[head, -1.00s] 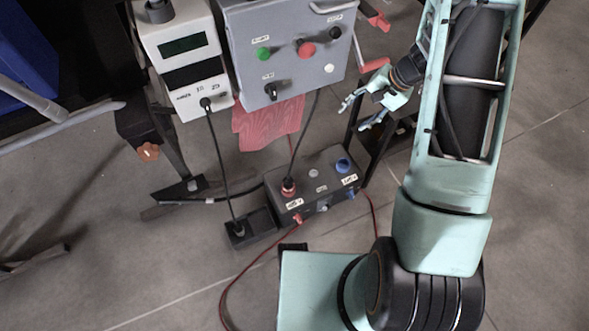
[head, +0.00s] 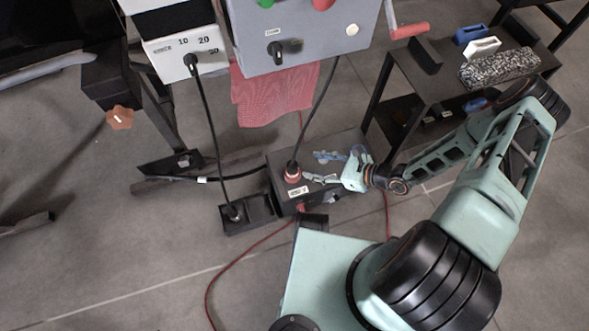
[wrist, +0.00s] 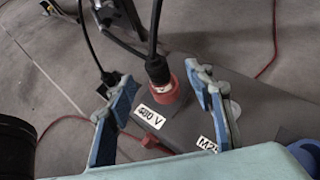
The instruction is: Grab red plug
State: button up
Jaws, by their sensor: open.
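The red plug (head: 292,172) stands in the top of a dark box (head: 340,150) at its left end, with a black cable rising from it. My gripper (head: 314,167) is open at the box, to the right of the plug in the head view. In the wrist view my gripper (wrist: 148,80) has blue-padded fingers on either side of the plug, nearer the right finger. Contact cannot be told.
A smaller red connector (wrist: 152,141) with a red cable is on the box's front. A black socket block (head: 248,213) with a plugged cable lies left of the box. A grey control panel (head: 300,40) hangs behind. A low dark shelf (head: 425,85) stands at right.

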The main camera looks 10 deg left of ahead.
aim_at(295, 165)
jog(key=b+x, duration=0.1)
jog(key=x, duration=0.3)
jog(key=shift+s+a+f, duration=0.1)
jog(key=b+x, duration=0.1)
jog(key=x, duration=0.1)
jog(key=s+b+x, duration=0.1)
jog(key=x, duration=0.1)
jog(key=shift+w+a+f, duration=0.15)
jog(key=shift+w+a, duration=0.05)
jog(key=shift+a+f, duration=0.1)
jog(key=shift+a, duration=0.2)
jog(key=shift+w, duration=0.1)
grip_shut()
